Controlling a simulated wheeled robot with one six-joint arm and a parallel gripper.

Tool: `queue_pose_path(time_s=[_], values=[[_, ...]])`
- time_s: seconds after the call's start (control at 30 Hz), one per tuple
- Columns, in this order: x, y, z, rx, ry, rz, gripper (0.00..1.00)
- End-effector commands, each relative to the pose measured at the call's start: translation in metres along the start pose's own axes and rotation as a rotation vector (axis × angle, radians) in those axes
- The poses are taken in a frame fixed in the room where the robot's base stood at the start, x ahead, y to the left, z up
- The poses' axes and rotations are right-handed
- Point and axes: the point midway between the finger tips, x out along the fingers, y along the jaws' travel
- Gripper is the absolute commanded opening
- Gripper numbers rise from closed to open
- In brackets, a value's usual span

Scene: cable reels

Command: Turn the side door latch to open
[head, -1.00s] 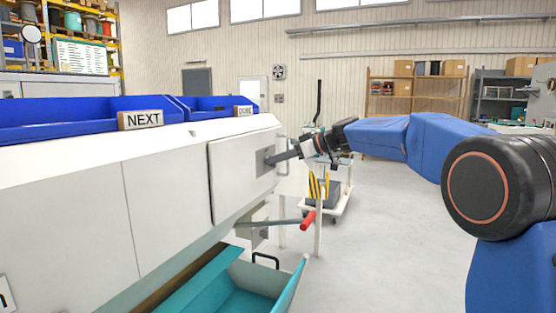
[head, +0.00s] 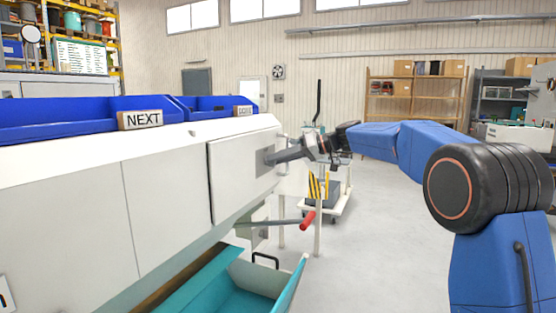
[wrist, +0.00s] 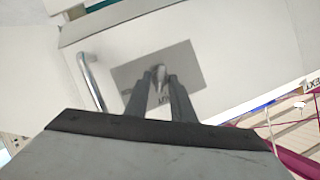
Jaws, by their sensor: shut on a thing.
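The side door (head: 232,178) is a white panel at the right end of the white machine, and it looks closed in the head view. Its latch (wrist: 158,74) is a small metallic piece on a grey plate (wrist: 190,62) in the wrist view. My gripper (wrist: 160,78) is shut on the latch, with a dark finger on each side of it. In the head view my gripper (head: 272,158) reaches the door from the right. The fingers cover part of the latch and the lettering below it, so its exact angle is hard to tell.
A metal bar handle (wrist: 91,80) stands left of the plate. Below the door, a lever with a red grip (head: 308,222) sticks out, above a teal bin (head: 240,290). Blue trays (head: 80,116) sit on top. A trolley (head: 325,195) stands behind my gripper. Floor to the right is clear.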

Motion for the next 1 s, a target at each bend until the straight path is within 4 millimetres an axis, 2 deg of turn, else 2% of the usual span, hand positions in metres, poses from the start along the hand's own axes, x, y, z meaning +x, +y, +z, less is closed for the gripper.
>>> queue_pose_path(time_s=[0.7,1.0], values=[[0.0009,0.0089,0.0028,0.627,0.001,-0.259,0.0],[0.0017,0.011,0.0045,0.842,0.002,-0.347,0.0]])
